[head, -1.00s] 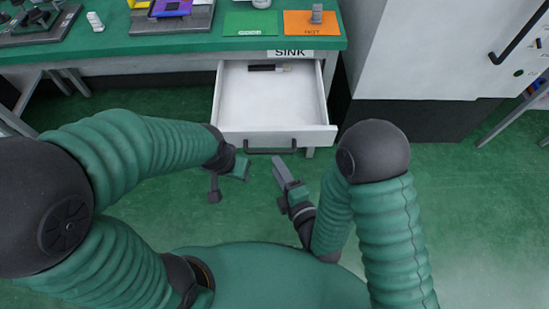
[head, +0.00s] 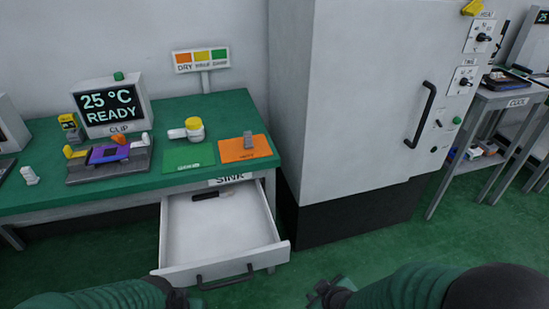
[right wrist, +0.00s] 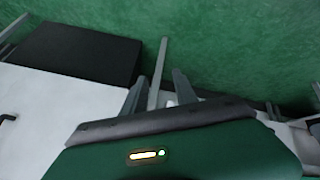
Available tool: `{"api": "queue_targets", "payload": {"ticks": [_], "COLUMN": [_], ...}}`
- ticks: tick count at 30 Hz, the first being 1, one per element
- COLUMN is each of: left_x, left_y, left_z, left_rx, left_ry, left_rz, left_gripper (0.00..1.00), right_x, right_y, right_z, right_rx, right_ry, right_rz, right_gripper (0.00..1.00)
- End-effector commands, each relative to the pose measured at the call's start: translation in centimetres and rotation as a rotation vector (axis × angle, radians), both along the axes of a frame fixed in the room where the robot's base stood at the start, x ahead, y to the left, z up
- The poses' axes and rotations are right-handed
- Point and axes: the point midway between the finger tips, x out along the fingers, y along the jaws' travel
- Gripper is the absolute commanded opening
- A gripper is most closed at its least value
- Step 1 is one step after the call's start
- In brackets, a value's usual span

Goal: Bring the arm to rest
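My left arm (head: 85,298) lies along the bottom edge of the head view, below the open drawer, with its dark wrist near the drawer front. Its fingers are not clear there. My right arm (head: 400,288) comes in at the bottom right, its dark elbow (head: 497,287) at the corner and its wrist end pointing left. Its fingers are not shown clearly in the head view. In the right wrist view, the two grey fingers of my right gripper (right wrist: 158,88) stand apart above the floor, with nothing held between them.
The open white drawer (head: 215,233) juts from the green table (head: 130,187) and holds a small dark object (head: 212,194). A green mat (head: 188,159) and an orange mat (head: 244,149) lie on top. A large white cabinet (head: 365,90) stands right. Green floor (head: 350,258) is open before it.

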Motion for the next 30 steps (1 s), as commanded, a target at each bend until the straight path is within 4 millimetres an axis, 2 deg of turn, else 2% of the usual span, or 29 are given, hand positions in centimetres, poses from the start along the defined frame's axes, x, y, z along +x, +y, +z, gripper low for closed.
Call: {"api": "queue_targets", "payload": {"ticks": [1, 3, 8, 9, 10, 17, 24, 27, 30], "left_x": [0.0, 0.0, 0.0, 0.0, -0.1, 0.0, 0.0, 0.1, 0.0], "left_y": [0.0, 0.0, 0.0, 0.0, 0.0, 0.0, 0.0, 0.0, 0.0], "left_z": [0.0, 0.0, 0.0, 0.8, 2.9, 10.9, 20.8, 23.2, 24.1], "left_rx": [0.0, 0.0, 0.0, 0.0, 0.0, 0.0, 0.0, 0.0, 0.0], "left_ry": [0.0, 0.0, 0.0, 0.001, 0.002, -0.001, -0.001, -0.001, 0.0], "left_rz": [0.0, 0.0, 0.0, 0.0, 0.0, 0.0, 0.0, 0.0, 0.0], "left_gripper": [0.48, 0.48, 0.48, 0.48, 0.48, 0.48, 0.48, 0.48, 0.48], "right_x": [-0.8, -2.6, -7.2, -8.2, -8.1, -8.1, -8.1, -8.1, -8.1], "right_y": [-1.9, -4.2, -8.0, -8.6, -8.4, -8.3, -8.2, -8.2, -8.2], "right_z": [0.7, 1.4, 3.3, 4.6, 6.5, 14.2, 24.1, 26.5, 27.4], "right_rx": [0.03, 0.072, 0.152, 0.165, 0.161, 0.158, 0.157, 0.157, 0.157], "right_ry": [0.061, 0.157, 0.341, 0.377, 0.374, 0.376, 0.375, 0.376, 0.376], "right_rz": [-0.119, -0.285, -0.647, -0.715, -0.701, -0.693, -0.69, -0.69, -0.69], "right_gripper": [0.34, 0.34, 0.34, 0.34, 0.34, 0.34, 0.34, 0.34, 0.34]}}
